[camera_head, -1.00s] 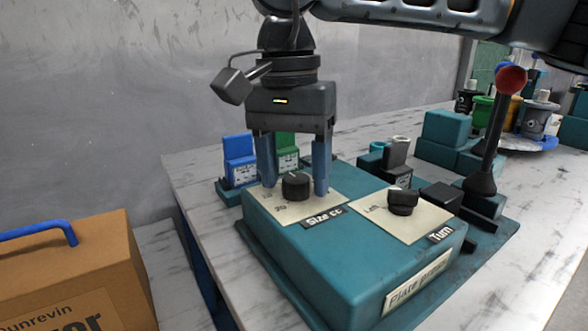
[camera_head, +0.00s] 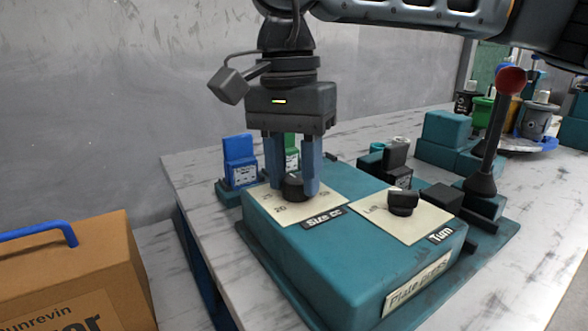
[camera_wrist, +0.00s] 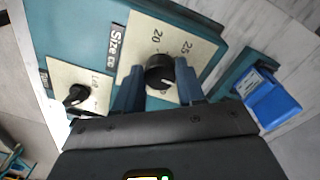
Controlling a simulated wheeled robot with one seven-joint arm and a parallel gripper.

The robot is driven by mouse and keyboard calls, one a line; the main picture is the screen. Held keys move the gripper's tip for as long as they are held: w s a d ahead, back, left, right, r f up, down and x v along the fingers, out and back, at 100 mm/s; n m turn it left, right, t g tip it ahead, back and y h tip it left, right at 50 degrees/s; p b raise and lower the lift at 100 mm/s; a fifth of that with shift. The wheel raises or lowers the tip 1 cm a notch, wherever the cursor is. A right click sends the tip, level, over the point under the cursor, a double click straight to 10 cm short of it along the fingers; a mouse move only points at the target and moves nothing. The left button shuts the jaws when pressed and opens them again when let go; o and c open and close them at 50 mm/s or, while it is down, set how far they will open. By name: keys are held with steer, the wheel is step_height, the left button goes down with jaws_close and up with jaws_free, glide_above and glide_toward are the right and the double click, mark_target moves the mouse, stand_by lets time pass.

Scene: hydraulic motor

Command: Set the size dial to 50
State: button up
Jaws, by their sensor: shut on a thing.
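The size dial is a black round knob (camera_head: 292,188) on a cream plate (camera_head: 283,212) labelled "Size cc", on top of a teal box (camera_head: 330,260). My gripper (camera_head: 292,186) points down over the dial, shut on it with one blue finger on each side. In the wrist view the dial (camera_wrist: 159,73) sits between the fingers. The numbers 20 and 25 show on the plate, with another marking partly hidden by a finger. The white mark on the knob points roughly toward the lower right in the wrist view, not clearly at a readable number.
A second black knob (camera_head: 403,202), labelled "Turn", sits to the right on the same box. A lever with a red ball (camera_head: 510,80) stands behind it. Blue (camera_head: 239,162) and green blocks stand behind the box. An orange-brown case (camera_head: 85,275) is at left.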

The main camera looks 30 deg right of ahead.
mark_target(299, 176)
steer(key=m+b, duration=0.1)
steer(key=m, duration=0.5)
steer(key=shift+w+d+b, duration=0.1)
steer(key=shift+b, duration=0.2)
steer(key=m+b, duration=0.1)
steer(key=m, duration=0.4)
steer(key=shift+w+m+y, duration=0.1)
steer(key=shift+m+y, duration=0.2)
steer(key=shift+m, duration=0.1)
steer(key=m+b, duration=0.1)
steer(key=m, duration=0.5)
steer(key=shift+d+b, duration=0.15)
steer(key=shift+b, duration=0.25)
steer(key=m+b, duration=0.1)
steer(key=m, duration=0.4)
steer(key=shift+d+t, duration=0.1)
steer(key=shift+t, duration=0.2)
steer(key=shift+m+b, duration=0.3)
steer(key=shift+m, duration=0.1)
steer(key=o, duration=1)
steer(key=shift+o, duration=0.2)
steer(key=r+p, duration=0.2)
steer(key=r, duration=0.2)
steer(key=r+p, duration=0.3)
steer(key=shift+d+r, duration=0.2)
steer(key=shift+r, duration=0.2)
